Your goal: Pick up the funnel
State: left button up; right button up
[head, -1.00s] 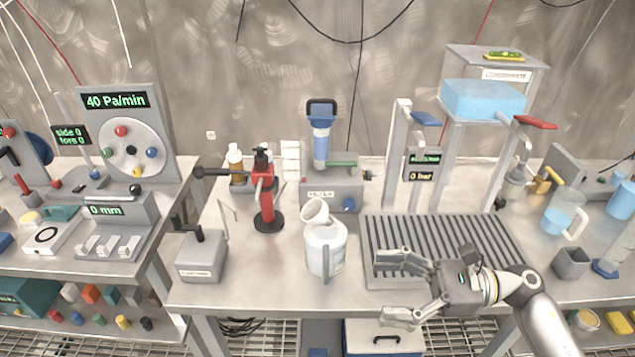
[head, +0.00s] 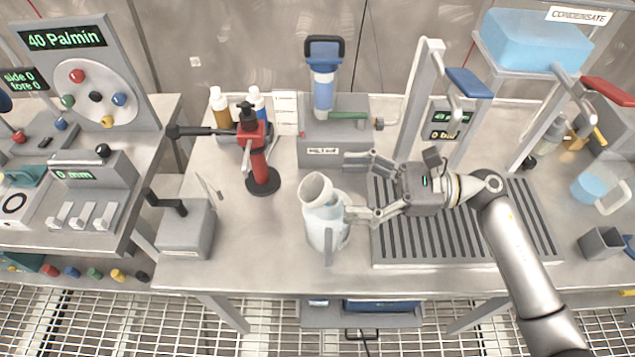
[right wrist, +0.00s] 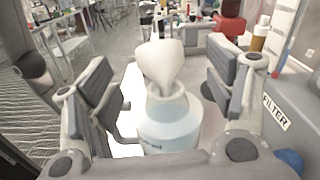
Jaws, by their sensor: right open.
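The white funnel (head: 316,187) sits in the mouth of a pale translucent jug (head: 322,228) standing near the table's front edge, left of the slatted rack. In the right wrist view the funnel (right wrist: 160,62) is tilted in the jug's neck (right wrist: 168,128), its wide end up. My right gripper (head: 352,186) is open and empty, just right of the funnel, pointing left at it. In the right wrist view the gripper's fingers (right wrist: 162,85) frame the funnel and jug top, with gaps on both sides. My left gripper is not in view.
A red hand pump (head: 258,165) stands left of the jug. Behind is a grey filter box (head: 330,150) with a blue column. The slatted rack (head: 480,235) lies under my right arm. A grey box with a lever (head: 187,228) sits at left.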

aim_at(324, 189)
jog(key=a+p, duration=0.2)
jog(key=a, duration=0.3)
jog(key=shift+s+r+p, duration=0.1)
jog(key=shift+p, duration=0.3)
jog(key=shift+a, duration=0.2)
jog(key=shift+c, duration=0.5)
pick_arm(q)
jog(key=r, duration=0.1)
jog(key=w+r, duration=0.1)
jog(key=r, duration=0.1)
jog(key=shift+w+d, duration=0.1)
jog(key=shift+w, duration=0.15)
pick_arm(e)
jog(key=c, duration=0.9)
